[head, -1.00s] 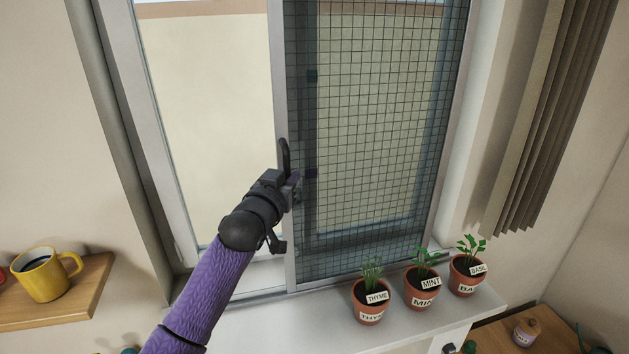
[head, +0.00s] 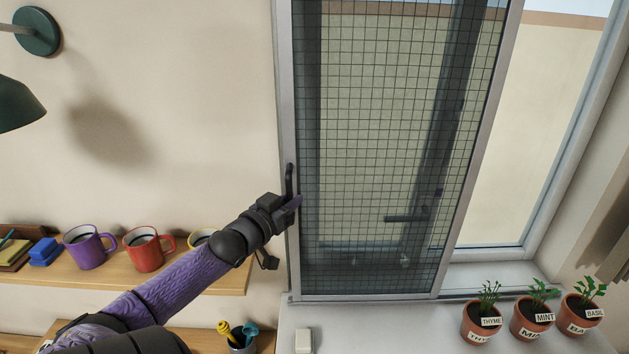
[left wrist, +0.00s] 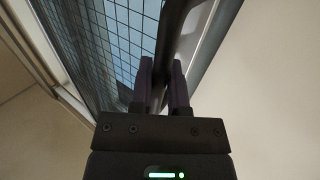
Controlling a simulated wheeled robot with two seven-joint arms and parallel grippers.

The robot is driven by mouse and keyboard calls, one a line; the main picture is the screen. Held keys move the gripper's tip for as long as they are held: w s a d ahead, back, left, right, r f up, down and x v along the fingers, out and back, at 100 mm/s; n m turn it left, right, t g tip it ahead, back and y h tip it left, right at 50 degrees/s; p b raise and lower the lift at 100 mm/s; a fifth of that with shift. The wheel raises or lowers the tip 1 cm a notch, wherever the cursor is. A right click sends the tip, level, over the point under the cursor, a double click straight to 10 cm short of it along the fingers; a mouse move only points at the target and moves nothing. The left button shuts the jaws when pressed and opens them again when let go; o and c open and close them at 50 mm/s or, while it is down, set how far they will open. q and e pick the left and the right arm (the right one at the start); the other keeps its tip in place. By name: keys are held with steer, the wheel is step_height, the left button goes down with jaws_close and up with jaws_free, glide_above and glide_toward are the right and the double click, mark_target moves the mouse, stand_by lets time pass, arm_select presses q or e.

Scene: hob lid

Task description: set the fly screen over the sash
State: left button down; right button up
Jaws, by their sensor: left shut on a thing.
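The fly screen (head: 385,130), a dark mesh in a light frame, stands upright in the left half of the window. Its left edge is close to the window's left side. Through the mesh I see panes, dark bars and a dark window handle (head: 405,218). My left gripper (head: 293,203) is shut on the black screen handle (head: 289,178) at the screen's left edge. In the left wrist view the two fingers (left wrist: 162,80) stand on either side of the handle bar, with the mesh to the left. My right gripper is not in view.
The window's right half (head: 540,130) has no mesh over it. Herb pots labelled thyme (head: 480,322), mint (head: 531,318) and basil (head: 582,312) stand on the sill at right. A small white block (head: 303,341) lies on the sill. Mugs stand on a wooden shelf (head: 205,281) at left.

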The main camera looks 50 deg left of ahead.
arm_select(q)
steer(key=shift+s+a, duration=0.4)
steer(key=shift+s, duration=0.05)
steer(key=c, duration=0.9)
jaws_free()
steer(key=shift+a, duration=0.1)
steer(key=shift+o, duration=1.3)
steer(key=shift+s+a, duration=0.1)
steer(key=shift+s, duration=0.1)
steer(key=shift+w, duration=0.1)
steer(key=shift+s, duration=0.2)
steer(key=v, duration=0.9)
steer(key=shift+s+p, duration=0.3)
steer(key=shift+p, duration=0.15)
